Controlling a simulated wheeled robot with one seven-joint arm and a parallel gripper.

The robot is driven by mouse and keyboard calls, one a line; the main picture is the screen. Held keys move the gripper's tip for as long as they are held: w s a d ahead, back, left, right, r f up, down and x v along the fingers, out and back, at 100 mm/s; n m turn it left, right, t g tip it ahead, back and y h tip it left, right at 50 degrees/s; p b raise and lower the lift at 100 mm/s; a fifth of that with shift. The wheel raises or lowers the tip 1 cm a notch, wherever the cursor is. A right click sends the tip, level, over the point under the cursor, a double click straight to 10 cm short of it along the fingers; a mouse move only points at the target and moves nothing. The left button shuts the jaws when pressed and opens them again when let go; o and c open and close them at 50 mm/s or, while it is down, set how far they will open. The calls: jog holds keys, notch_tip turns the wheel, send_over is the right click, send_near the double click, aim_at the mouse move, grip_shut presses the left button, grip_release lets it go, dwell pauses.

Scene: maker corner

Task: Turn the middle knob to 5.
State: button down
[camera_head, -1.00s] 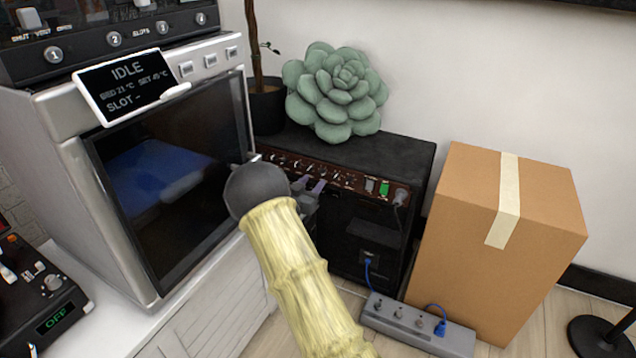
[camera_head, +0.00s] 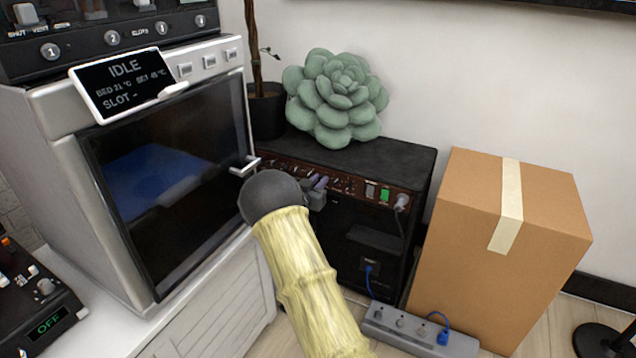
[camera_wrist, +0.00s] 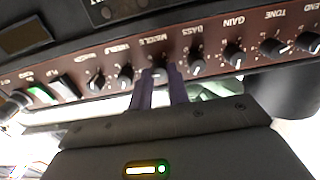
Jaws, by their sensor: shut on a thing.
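The black amplifier (camera_head: 395,165) stands against the wall with a brown panel of small knobs along its upper front. In the wrist view the panel (camera_wrist: 215,50) shows upside down, with labels such as GAIN, BASS and MIDDLE. The middle knob (camera_wrist: 158,73) sits under the MIDDLE label, between the two purple fingers of my gripper (camera_wrist: 161,86). The gripper is shut on it. The fingers hide most of the knob, so its pointer setting cannot be read. In the head view my gripper (camera_head: 318,184) is at the panel, partly behind my arm.
The bass knob (camera_wrist: 196,64) and treble knob (camera_wrist: 125,76) are close on either side of the fingers. A green succulent cushion (camera_head: 335,98) sits on the amplifier. A cardboard box (camera_head: 470,240) stands to the right, a power strip (camera_head: 400,325) in front, an oven-like machine (camera_head: 165,190) left.

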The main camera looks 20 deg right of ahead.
jog(key=shift+r+n+p, duration=0.15)
jog(key=shift+n+p, duration=0.25)
jog(key=shift+p, duration=0.5)
jog(key=shift+r+n+p, duration=0.1)
jog(key=shift+n+p, duration=0.3)
jog(key=shift+p, duration=0.6)
jog(key=n+p, duration=0.2)
jog(key=p, duration=0.1)
jog(key=shift+a+p, duration=0.1)
jog(key=shift+p, duration=0.2)
jog(key=n+p, duration=0.2)
jog(key=p, duration=0.1)
jog(key=shift+n, duration=0.4)
jog(key=n+p, duration=0.2)
jog(key=shift+n+p, duration=0.3)
jog(key=shift+n, duration=0.1)
jog(key=n, duration=0.1)
jog(key=n+p, duration=0.1)
jog(key=n, duration=0.1)
jog(key=n+p, duration=0.1)
jog(key=shift+w+f, duration=0.1)
jog(key=shift+f, duration=0.2)
jog(key=n, duration=0.4)
jog(key=shift+f+n+p, duration=0.1)
jog(key=shift+n+p, duration=0.2)
jog(key=shift+p, duration=0.05)
